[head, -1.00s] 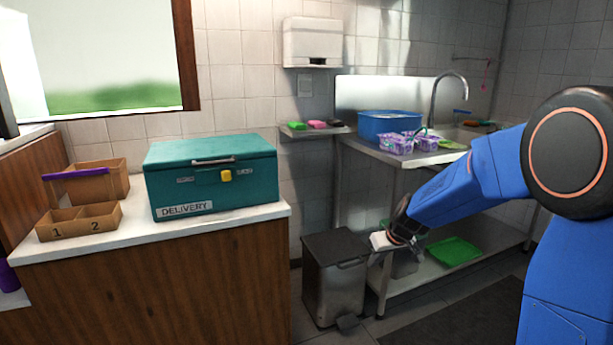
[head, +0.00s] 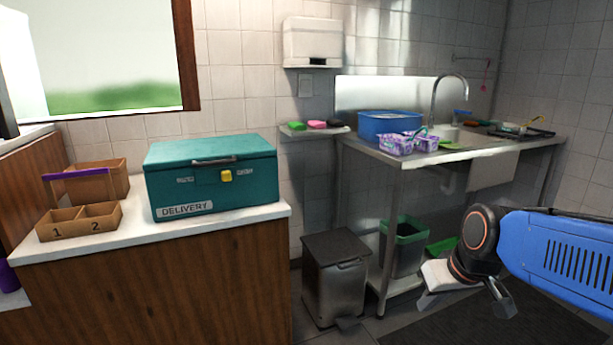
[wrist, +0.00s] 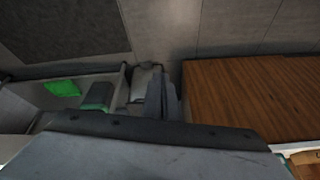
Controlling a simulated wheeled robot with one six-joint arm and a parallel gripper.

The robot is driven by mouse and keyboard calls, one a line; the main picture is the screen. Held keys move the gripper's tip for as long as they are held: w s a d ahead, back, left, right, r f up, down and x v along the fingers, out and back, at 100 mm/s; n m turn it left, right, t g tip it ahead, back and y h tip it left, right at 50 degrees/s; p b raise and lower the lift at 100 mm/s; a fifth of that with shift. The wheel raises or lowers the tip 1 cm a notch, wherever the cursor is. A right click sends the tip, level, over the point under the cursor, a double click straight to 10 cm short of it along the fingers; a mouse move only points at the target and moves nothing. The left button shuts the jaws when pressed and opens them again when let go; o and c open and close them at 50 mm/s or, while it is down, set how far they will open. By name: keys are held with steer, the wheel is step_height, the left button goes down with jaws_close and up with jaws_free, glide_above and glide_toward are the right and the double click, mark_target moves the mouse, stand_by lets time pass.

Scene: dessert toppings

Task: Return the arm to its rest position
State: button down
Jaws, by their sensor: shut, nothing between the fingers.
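My arm (head: 560,255) is blue and comes in from the right edge of the head view. My gripper (head: 427,301) is at the lower right, in front of the sink bench and pointing down to the left. It is shut and holds nothing. In the wrist view my gripper (wrist: 161,97) shows as grey fingers beyond a large dark edge, with the floor past them.
The sink bench (head: 365,148) stands behind my gripper, with a green-rimmed bin (head: 408,250) under it. A grey pedal bin (head: 335,280) stands left of my gripper. The wooden counter (head: 150,290) carries a teal delivery box (head: 210,190). Dark mat (head: 480,325) below.

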steer(key=s+d+f+m+h, duration=0.1)
steer(key=s+d, duration=0.2)
steer(key=s, duration=0.9)
steer(key=shift+s+m, duration=0.15)
steer(key=shift+m, duration=0.15)
steer(key=shift+d, duration=0.1)
